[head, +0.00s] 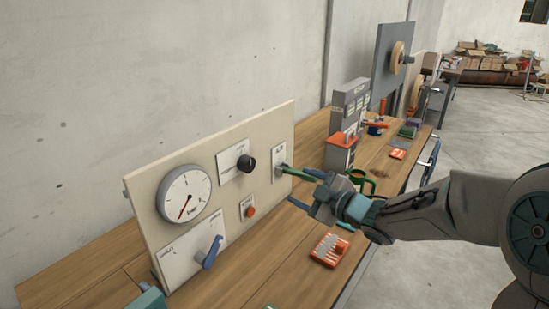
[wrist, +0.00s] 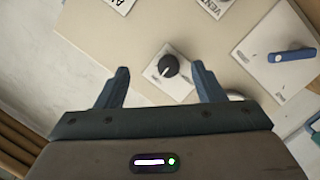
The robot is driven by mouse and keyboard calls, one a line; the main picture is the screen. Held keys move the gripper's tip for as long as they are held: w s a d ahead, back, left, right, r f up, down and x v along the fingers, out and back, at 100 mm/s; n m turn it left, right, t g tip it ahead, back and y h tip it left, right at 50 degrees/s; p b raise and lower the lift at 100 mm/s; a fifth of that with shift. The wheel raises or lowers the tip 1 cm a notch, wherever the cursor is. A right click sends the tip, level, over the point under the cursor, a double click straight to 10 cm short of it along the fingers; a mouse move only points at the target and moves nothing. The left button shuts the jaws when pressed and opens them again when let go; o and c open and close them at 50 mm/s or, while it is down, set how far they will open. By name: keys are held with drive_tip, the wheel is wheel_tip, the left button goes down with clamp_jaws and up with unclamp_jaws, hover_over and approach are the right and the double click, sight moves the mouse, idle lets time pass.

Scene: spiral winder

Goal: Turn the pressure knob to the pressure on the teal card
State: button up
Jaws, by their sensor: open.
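The black pressure knob (head: 246,163) sits on a white plate on the upright cream panel (head: 262,130). In the wrist view the knob (wrist: 168,66) shows a short white line and lies in the gap between my fingertips, apparently ahead of them and untouched. The round gauge (head: 184,194) is left of the knob, its red needle pointing to the lower left. My gripper (head: 314,192) is open and empty, just off the panel's right edge in the head view; its open fingers (wrist: 161,72) also show in the wrist view. I cannot make out a teal card in either view.
A red button (head: 250,212) and a blue lever (head: 212,252) are lower on the panel. An orange item (head: 328,250) lies on the wooden bench (head: 222,288). A grey machine stands farther back.

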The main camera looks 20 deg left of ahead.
sight(251, 165)
drive_tip(key=w+a+n+y+p, duration=0.1)
drive_tip(key=a, duration=0.4)
drive_tip(key=a+r+g+y+p, duration=0.1)
drive_tip(key=a, duration=0.4)
drive_tip(key=w+a+n+g+p, duration=0.1)
drive_tip(key=a, duration=0.4)
drive_tip(key=shift+w+a+r+n+y, duration=0.1)
drive_tip(key=shift+w+r+n+y, duration=0.05)
drive_tip(key=shift+w+n+y, duration=0.2)
drive_tip(key=c, duration=1)
